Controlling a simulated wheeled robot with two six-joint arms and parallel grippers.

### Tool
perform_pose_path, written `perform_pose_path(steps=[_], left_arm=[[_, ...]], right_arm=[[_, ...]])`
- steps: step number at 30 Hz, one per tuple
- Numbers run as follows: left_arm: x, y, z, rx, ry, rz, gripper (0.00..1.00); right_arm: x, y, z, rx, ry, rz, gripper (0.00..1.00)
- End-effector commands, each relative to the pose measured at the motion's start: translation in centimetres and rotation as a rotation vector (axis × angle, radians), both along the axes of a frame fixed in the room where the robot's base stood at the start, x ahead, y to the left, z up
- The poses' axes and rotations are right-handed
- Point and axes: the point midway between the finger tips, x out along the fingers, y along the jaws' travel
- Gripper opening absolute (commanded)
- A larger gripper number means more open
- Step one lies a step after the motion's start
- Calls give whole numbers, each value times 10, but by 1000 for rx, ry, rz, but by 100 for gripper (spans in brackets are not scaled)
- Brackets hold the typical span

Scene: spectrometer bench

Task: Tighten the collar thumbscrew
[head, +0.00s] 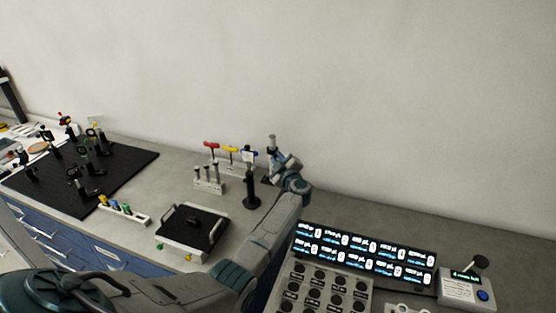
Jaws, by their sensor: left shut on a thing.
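A black post on a round dark base (251,202) stands on the bench near the middle, with a pale piece at its top. My left gripper (267,180) is just right of this post, at about mid-height in the picture. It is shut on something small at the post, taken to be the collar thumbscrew. The thumbscrew itself is too small and too hidden by the gripper to make out. My right gripper is not in view.
Red, yellow and blue-handled tools (229,149) stand behind a small rack (208,185). A black-topped tray (193,230) is at front left, a black optics breadboard (112,178) farther left. A lit display panel (365,254) and a control box (468,290) are right.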

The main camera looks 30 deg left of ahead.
Motion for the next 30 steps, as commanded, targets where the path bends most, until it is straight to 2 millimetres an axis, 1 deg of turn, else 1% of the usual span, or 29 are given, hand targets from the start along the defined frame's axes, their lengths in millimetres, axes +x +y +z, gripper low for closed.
perform_pose_path(steps=[12,13,16,25,30], left_arm=[[0,0,-1,3,8,-1,0],[0,0,-1,3,8,-1,16],[0,0,-1,4,7,0,36],[-1,-1,-1,4,6,0,37],[-8,-11,-3,4,4,-1,37]], right_arm=[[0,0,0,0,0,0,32],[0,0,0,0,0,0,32],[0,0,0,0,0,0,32],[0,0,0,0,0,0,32],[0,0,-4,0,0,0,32]])
